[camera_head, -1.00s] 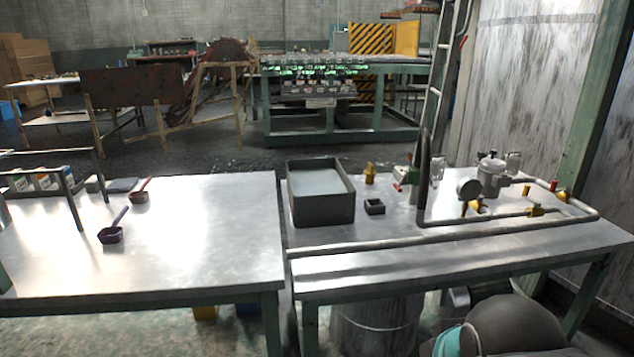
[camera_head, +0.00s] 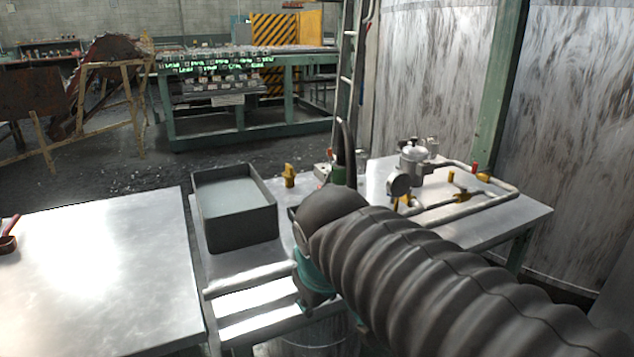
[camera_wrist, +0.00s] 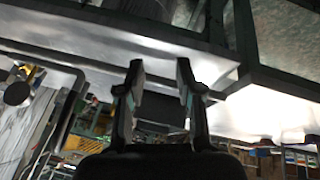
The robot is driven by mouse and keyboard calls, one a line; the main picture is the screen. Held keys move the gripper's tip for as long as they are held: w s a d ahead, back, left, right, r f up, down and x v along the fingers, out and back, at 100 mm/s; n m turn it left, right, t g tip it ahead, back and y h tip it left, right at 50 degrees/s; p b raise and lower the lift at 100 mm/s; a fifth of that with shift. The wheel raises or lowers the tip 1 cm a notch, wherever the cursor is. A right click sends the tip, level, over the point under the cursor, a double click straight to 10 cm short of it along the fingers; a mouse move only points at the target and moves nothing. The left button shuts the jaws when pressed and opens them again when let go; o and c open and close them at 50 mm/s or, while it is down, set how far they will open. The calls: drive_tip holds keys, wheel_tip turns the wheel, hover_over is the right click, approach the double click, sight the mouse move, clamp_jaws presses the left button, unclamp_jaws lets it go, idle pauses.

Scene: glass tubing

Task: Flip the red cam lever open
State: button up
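Two small red parts show on the right table in the head view. One red part (camera_head: 474,167) stands at the pipe beside yellow fittings. The other, a red tip (camera_head: 331,153), is at a small green and white fitting (camera_head: 323,169) behind my arm. They are too small to tell which is the cam lever or how it is set. My gripper (camera_wrist: 160,68) is open in the wrist view, its two fingers apart with nothing held. In the head view my arm hides the gripper and part of the table. No lever is clear in the wrist view.
A dark tray (camera_head: 235,240) stands on the left of the right table, near a yellow fitting (camera_head: 289,176). A round gauge (camera_head: 399,185) and metal pipework (camera_head: 463,209) occupy the right side. The left table (camera_head: 90,270) is mostly bare.

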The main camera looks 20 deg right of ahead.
drive_tip(key=w+d+r+n+h+b, duration=0.1)
drive_tip(key=w+d+r+n+h, duration=0.15)
drive_tip(key=w, duration=0.35)
drive_tip(key=w+d+r+n+h+b, duration=0.1)
drive_tip(key=w+d+n, duration=0.15)
drive_tip(key=w, duration=0.45)
drive_tip(key=n+g+h+b, duration=0.2)
drive_tip(key=n+h+b, duration=0.5)
drive_tip(key=n, duration=0.5)
approach(326, 181)
drive_tip(key=shift+h, duration=0.65)
drive_tip(key=x, duration=0.5)
drive_tip(key=f+x, duration=0.1)
drive_tip(key=x, duration=0.2)
drive_tip(key=shift+w+a+f+b, duration=0.2)
drive_tip(key=shift+w+b, duration=0.05)
drive_tip(key=shift+b, duration=0.15)
drive_tip(key=shift+c, duration=0.2)
clamp_jaws()
